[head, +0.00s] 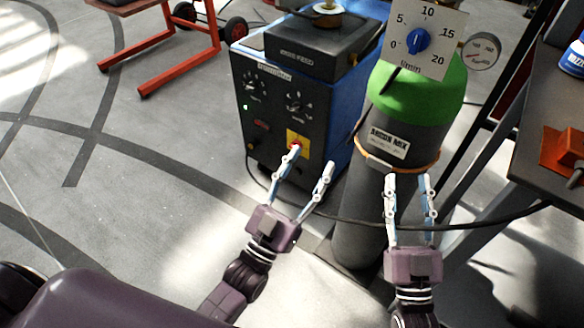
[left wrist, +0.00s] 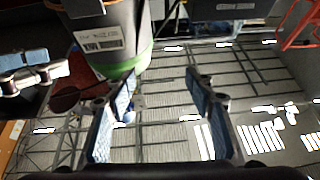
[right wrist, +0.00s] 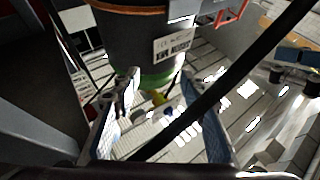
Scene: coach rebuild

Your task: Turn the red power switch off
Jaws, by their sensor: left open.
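The red power switch (head: 296,146) sits on a yellow plate (head: 303,153) low on the dark front panel of the blue welding machine (head: 262,120). My left gripper (head: 311,159) is open in front of the panel. Its left fingertip overlaps the switch in the head view and partly hides it; I cannot tell whether they touch. Its right finger is to the right of the plate. The switch's position is not readable. My right gripper (head: 409,180) is open and empty in front of the grey gas cylinder. The switch cannot be made out in either wrist view.
The gas cylinder (head: 350,225) with a green top (head: 430,95) and a flow dial (head: 425,40) stands right of the machine. A dark hose (head: 470,226) crosses in front of it. A workbench (head: 535,150) is at right. Floor is open at left.

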